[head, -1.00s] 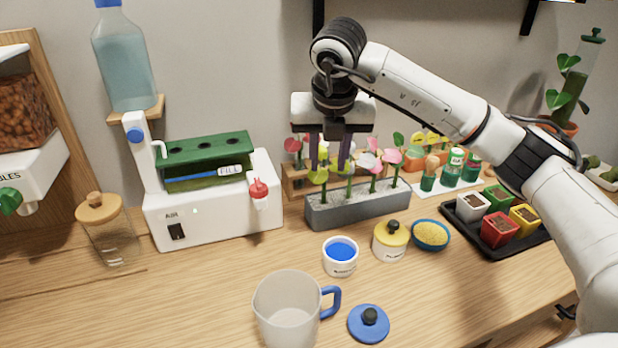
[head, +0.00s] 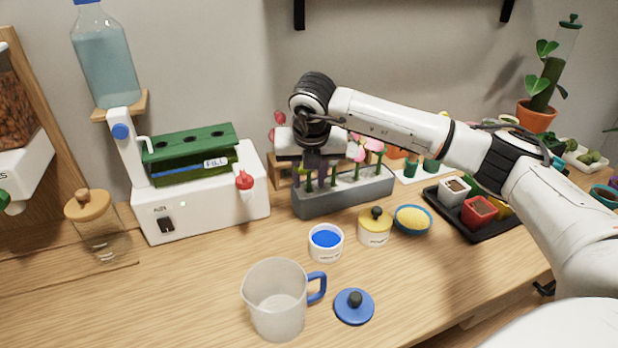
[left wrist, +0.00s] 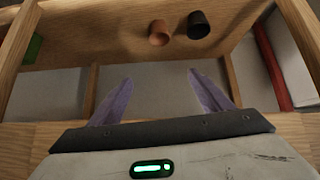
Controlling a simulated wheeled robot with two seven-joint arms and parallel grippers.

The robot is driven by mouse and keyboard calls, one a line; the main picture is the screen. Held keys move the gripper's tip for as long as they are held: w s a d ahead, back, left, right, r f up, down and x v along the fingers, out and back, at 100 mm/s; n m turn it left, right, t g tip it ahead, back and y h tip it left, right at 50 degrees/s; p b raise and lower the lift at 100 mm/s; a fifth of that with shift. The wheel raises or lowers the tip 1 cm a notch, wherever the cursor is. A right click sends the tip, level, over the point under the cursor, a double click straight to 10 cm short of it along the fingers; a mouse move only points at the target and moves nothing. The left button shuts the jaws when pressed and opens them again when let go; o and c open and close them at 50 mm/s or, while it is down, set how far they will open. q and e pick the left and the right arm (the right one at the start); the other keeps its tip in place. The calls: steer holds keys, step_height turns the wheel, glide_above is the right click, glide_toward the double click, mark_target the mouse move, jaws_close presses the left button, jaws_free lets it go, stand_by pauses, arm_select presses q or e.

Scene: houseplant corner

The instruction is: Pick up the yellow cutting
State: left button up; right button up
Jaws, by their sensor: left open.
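The grey planter (head: 345,193) stands on the bench behind the small jars and holds several cuttings on green stems. Pink-topped cuttings (head: 374,146) show on its right. My right gripper (head: 318,183) points down over the planter's left part, its purple fingers among the stems there. I cannot make out a yellow cutting top; the hand and fingers cover that spot. Whether these fingers are shut on a stem is too small to tell. My left gripper (left wrist: 160,82) shows in the left wrist view, fingers apart and empty, above a wooden frame.
A white pump unit (head: 205,205) with a green tank stands left of the planter. In front are a blue-filled cup (head: 326,242), yellow-lidded jar (head: 374,228), clear jug (head: 275,300) and blue lid (head: 354,307). A black pot tray (head: 475,222) lies right. The front left bench is clear.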

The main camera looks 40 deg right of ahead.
jaws_close()
steer(key=shift+r, duration=0.1)
